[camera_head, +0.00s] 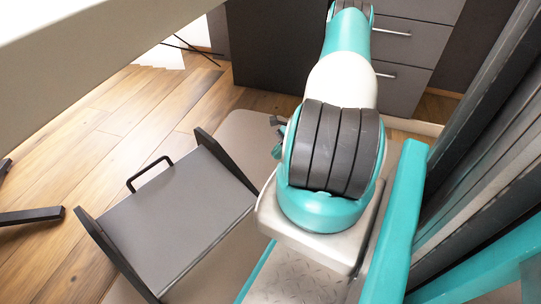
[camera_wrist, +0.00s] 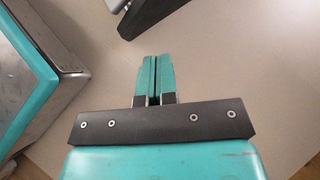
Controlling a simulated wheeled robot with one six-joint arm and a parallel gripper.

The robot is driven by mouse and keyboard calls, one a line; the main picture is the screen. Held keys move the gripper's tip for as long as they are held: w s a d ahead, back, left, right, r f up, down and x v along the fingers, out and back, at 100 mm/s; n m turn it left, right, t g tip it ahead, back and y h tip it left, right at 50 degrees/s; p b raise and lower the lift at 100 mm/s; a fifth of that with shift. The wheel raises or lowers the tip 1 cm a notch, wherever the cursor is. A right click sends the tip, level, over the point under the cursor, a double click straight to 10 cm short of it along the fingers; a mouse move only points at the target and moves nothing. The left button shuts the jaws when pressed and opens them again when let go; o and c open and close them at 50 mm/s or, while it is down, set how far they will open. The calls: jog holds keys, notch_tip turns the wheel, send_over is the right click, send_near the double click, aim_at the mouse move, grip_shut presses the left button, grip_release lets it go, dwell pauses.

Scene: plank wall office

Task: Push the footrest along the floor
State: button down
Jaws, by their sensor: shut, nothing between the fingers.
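The footrest (camera_head: 178,213) is a grey flat platform with black side frames and a black loop handle on its far side. It stands on the floor at the left of my base in the head view. In the wrist view, a dark part of it (camera_wrist: 150,14) shows at the top edge, beyond my fingertips. My gripper (camera_wrist: 154,62) is shut and empty, with its teal fingers together, and a gap of floor mat lies between them and the dark part. In the head view my gripper is mostly hidden behind my arm.
A beige mat (camera_head: 236,131) lies under the footrest on the wood floor (camera_head: 128,123). A desk edge (camera_head: 80,50) crosses the upper left. A grey drawer cabinet (camera_head: 408,50) stands at the back. Black legs (camera_head: 30,216) show at far left. Wood floor left of the footrest is open.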

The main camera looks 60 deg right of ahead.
aim_at(247, 179)
jog(key=shift+w+a+f+b, duration=0.9)
jog(key=shift+a+b, duration=0.1)
jog(key=shift+a, duration=0.3)
jog(key=shift+w+a+f+b, duration=0.85)
jog(key=shift+a+b, duration=0.2)
jog(key=shift+a, duration=0.2)
jog(key=shift+w+a+f+b, duration=0.9)
jog(key=shift+a+b, duration=0.1)
jog(key=shift+a, duration=0.3)
